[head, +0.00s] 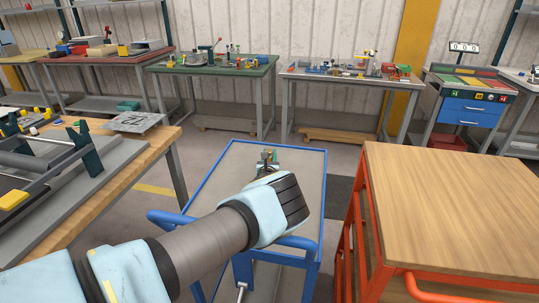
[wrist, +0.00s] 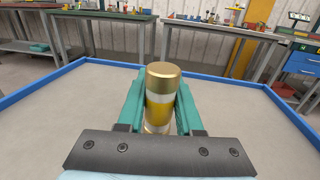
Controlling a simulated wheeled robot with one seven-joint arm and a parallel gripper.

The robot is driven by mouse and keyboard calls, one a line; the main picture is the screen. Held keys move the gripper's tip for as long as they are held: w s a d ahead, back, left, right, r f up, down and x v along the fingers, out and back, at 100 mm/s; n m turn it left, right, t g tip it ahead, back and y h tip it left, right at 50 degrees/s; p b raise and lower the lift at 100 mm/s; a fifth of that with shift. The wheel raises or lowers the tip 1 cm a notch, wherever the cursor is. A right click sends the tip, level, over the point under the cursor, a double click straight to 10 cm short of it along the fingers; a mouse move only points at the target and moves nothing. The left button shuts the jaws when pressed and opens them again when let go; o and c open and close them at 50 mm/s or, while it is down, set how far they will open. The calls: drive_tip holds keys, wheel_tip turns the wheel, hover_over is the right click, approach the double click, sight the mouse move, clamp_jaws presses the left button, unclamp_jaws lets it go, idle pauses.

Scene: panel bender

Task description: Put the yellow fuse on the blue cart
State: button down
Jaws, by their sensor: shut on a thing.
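The yellow fuse (wrist: 160,106) is a small upright cylinder with a gold cap, a pale body and a yellow band. My gripper (wrist: 160,112) is shut on it, with one teal finger on each side. In the head view my gripper (head: 268,163) is over the grey top of the blue cart (head: 230,172), toward its far end. The cart's blue rim also shows around the fuse in the wrist view (wrist: 52,82). The fuse's lower end is hidden, so I cannot tell if it touches the cart top.
The visible cart top is bare. An orange cart (head: 460,205) with a wooden top stands close on the right. A wooden workbench (head: 150,150) with a machine is on the left. Cluttered tables (head: 210,68) line the back wall.

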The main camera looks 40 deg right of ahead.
sight(269, 160)
drive_tip(key=shift+f, duration=0.2)
drive_tip(key=shift+f, duration=0.15)
drive_tip(key=c, duration=0.6)
unclamp_jaws()
drive_tip(key=shift+o, duration=0.2)
drive_tip(key=shift+r, duration=0.25)
drive_tip(key=shift+b+v, duration=0.4)
drive_tip(key=shift+v, duration=3.4)
